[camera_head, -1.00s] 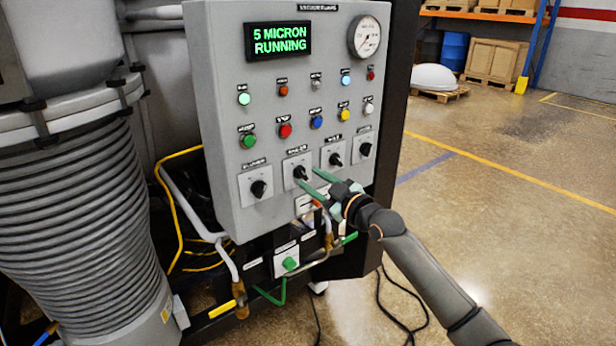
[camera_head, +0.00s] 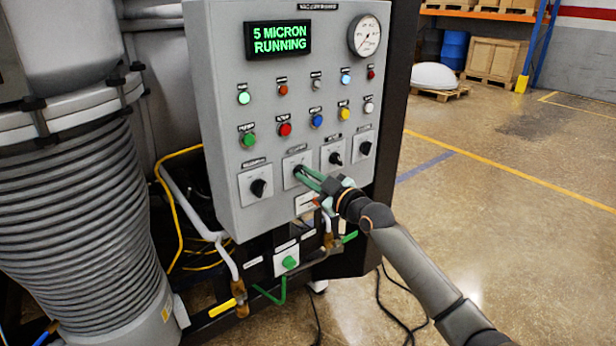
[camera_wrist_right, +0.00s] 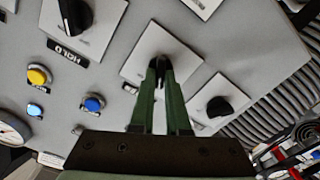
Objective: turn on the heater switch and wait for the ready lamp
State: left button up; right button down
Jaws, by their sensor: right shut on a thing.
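The grey control panel (camera_head: 225,120) carries a row of black rotary switches on white plates. My right gripper (camera_head: 302,174) reaches in from the lower right and is shut on the second switch from the left. In the right wrist view, its two green fingers (camera_wrist_right: 160,75) close around this black knob (camera_wrist_right: 160,62), which they mostly hide. Small lamps line the panel's top row; the green lamp (camera_head: 244,98) and light blue lamp (camera_head: 346,81) look bright. Their labels are too small to read, so I cannot tell which is the ready lamp. My left gripper is not in view.
The display (camera_head: 280,40) reads "5 MICRON RUNNING". Neighbouring knobs (camera_head: 258,188) and (camera_head: 336,158) flank the held one closely. Coloured buttons (camera_head: 285,129) sit above. Pipes and a green valve handle (camera_head: 270,296) lie below. The floor (camera_head: 500,200) at right is clear.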

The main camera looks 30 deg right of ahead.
jog(key=shift+m, duration=0.3)
dwell(0.4)
jog(key=m+p, duration=0.1)
jog(key=m, duration=0.1)
jog(key=shift+r+m+p, duration=0.1)
jog(key=shift+m+p, duration=0.2)
jog(key=m+p, duration=0.1)
jog(key=m, duration=0.1)
jog(key=shift+m, duration=0.4)
jog(key=m, duration=0.3)
jog(key=shift+d+p, duration=0.1)
jog(key=shift+p, duration=0.3)
jog(key=shift+m, duration=1.4)
jog(key=shift+m+p, duration=0.3)
jog(key=c, duration=0.9)
grip_release()
